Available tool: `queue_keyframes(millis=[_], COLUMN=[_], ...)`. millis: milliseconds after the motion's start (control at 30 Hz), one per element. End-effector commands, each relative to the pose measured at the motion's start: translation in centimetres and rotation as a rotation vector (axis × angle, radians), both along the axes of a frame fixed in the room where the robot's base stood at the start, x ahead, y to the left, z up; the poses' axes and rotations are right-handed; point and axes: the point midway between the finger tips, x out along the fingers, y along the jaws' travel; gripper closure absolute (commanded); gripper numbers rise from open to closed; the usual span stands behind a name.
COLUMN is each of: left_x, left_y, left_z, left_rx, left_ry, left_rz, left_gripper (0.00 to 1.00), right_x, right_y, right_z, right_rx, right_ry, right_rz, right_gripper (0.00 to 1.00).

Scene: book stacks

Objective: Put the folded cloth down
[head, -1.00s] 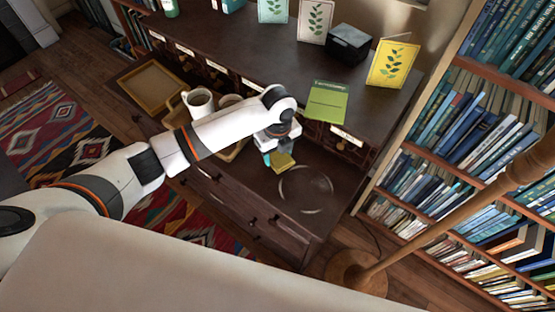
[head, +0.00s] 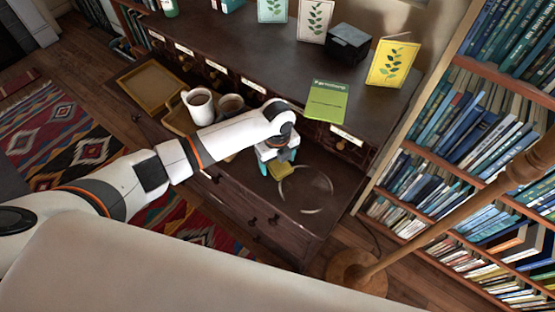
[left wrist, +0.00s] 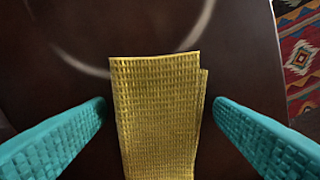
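The folded cloth (left wrist: 158,115) is yellow with a waffle weave and lies flat on the dark wood surface, as the left wrist view shows. In the head view the cloth (head: 278,172) sits at the left edge of a pale ring mark (head: 306,189). My left gripper (head: 276,162) is over the cloth. Its two teal fingers (left wrist: 158,125) stand wide apart on either side of the cloth, with a gap on each side. My right gripper is not in view.
A white mug (head: 199,106), a darker cup (head: 231,104) and a tan tray (head: 152,84) stand to the left. A green booklet (head: 327,101) lies behind. A wooden stand (head: 352,272) and a bookcase (head: 440,168) are at the right. The surface around the ring is clear.

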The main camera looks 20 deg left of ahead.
Motion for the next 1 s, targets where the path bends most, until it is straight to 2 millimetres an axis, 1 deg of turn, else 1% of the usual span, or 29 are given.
queue_keyframes(millis=[133,267,367,600,700,833,1000], left_x=[0.0,0.1,0.2,0.2,0.1,0.1,0.0], left_y=[0.0,0.0,0.0,0.0,0.0,0.0,0.0], left_z=[0.2,1.3,3.0,8.3,10.0,11.6,12.4], left_rx=[-0.001,-0.001,0.000,-0.002,-0.001,-0.002,-0.001], left_ry=[-0.001,-0.003,-0.005,-0.005,-0.003,-0.002,0.001], left_rz=[0.000,-0.001,0.000,-0.001,0.000,0.000,0.000], left_gripper=[0.23,0.23,0.23,0.23,0.23,0.23,0.23], right_x=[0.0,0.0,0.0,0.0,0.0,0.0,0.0], right_y=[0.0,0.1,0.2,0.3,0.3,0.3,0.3], right_z=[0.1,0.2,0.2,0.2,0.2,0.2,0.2], right_rx=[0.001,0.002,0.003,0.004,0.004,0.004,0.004], right_ry=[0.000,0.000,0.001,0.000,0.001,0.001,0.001], right_rz=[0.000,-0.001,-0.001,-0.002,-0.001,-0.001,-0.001], right_gripper=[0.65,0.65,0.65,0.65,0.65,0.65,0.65])
